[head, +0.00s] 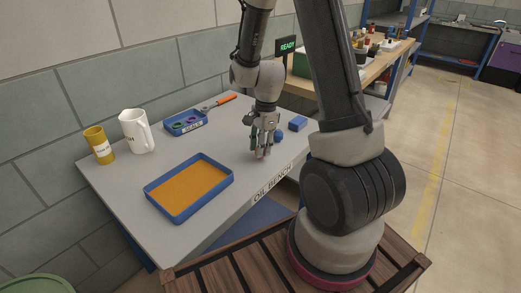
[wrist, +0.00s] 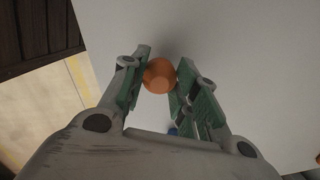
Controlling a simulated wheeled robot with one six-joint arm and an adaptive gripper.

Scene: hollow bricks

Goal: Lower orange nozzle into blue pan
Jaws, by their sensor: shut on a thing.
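My gripper (head: 261,151) is shut on the orange nozzle (wrist: 159,78), held between the green-padded fingers in the wrist view (wrist: 163,62). The nozzle shows as a rounded orange end. In the head view the fingers mostly hide it, and I cannot tell there whether it touches the bench. The blue pan (head: 206,203) is a shallow rectangular tray with an orange-brown inside. It lies on the grey bench, left of and nearer than my gripper, clearly apart from it.
A blue block (head: 298,123) and a round blue item (head: 278,135) are close right of my gripper. A small blue tray (head: 186,123), an orange-handled tool (head: 219,101), a white jug (head: 137,131) and a yellow can (head: 99,145) stand farther back. Bench (head: 215,222) between gripper and pan is clear.

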